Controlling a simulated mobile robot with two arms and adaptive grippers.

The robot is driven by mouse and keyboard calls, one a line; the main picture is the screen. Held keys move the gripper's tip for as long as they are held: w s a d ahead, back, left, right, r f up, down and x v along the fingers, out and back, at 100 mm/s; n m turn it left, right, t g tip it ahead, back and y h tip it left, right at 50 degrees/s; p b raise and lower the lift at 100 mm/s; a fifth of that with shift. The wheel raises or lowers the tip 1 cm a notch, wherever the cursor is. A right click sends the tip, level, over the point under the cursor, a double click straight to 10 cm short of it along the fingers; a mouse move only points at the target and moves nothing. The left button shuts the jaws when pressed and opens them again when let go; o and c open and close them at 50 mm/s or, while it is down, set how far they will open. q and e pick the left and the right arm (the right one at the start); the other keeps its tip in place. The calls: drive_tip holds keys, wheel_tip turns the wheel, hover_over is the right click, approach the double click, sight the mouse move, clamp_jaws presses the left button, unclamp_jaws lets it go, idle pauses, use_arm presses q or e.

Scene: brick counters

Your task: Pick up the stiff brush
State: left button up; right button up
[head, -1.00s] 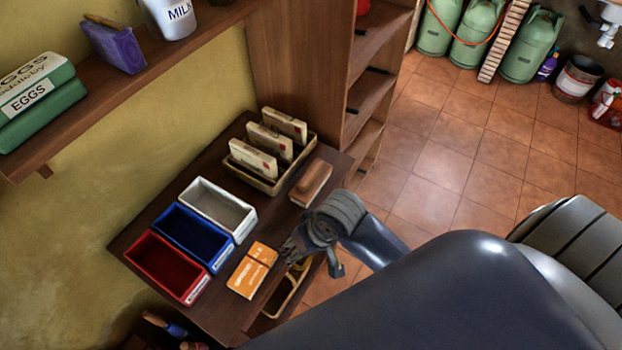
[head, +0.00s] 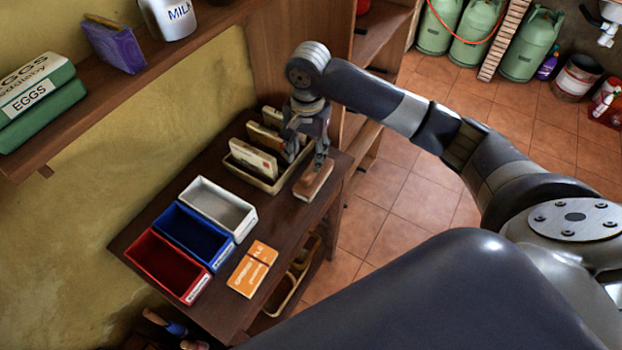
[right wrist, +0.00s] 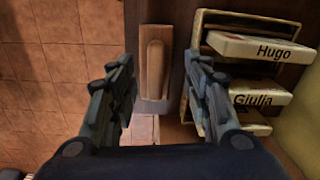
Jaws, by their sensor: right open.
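The stiff brush (head: 314,182) is a brown wooden block with a raised grip on top, lying at the table's right edge beside the letter rack. It also shows in the right wrist view (right wrist: 155,68), between my finger lines and ahead of them. My right gripper (head: 305,160) points down over the brush and the rack's near side. In the right wrist view its two fingers (right wrist: 160,90) are apart with nothing between them gripped. Part of the brush is hidden behind a finger in the head view. My left gripper is not in view.
The letter rack (head: 262,183) with several envelopes stands close beside the brush. White (head: 219,207), blue (head: 193,236) and red (head: 168,266) bins and an orange packet (head: 251,270) sit on the dark table (head: 225,318). A shelf unit (head: 375,97) stands behind.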

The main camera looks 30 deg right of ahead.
drive_tip(key=shift+w+d+r+m, duration=0.25)
drive_tip(key=shift+d+r+m, duration=0.05)
drive_tip(key=shift+d+r, duration=0.2)
drive_tip(key=shift+w+d+r+m, duration=0.2)
drive_tip(key=shift+d+r+m, duration=0.1)
drive_tip(key=shift+d+r, duration=0.15)
drive_tip(key=shift+d+f, duration=0.15)
drive_tip(key=shift+f, duration=0.05)
hover_over(311, 170)
drive_tip(key=f, duration=0.4)
drive_tip(key=shift+w+d+f+p, duration=0.25)
drive_tip(key=shift+d+p, duration=0.05)
drive_tip(key=f, duration=0.1)
drive_tip(key=f+p, duration=0.1)
drive_tip(key=f, duration=0.2)
drive_tip(key=shift+s+a+f, duration=0.25)
drive_tip(key=shift+a+f, duration=0.05)
drive_tip(key=shift+f, duration=0.5)
drive_tip(key=shift+c, duration=0.2)
clamp_jaws()
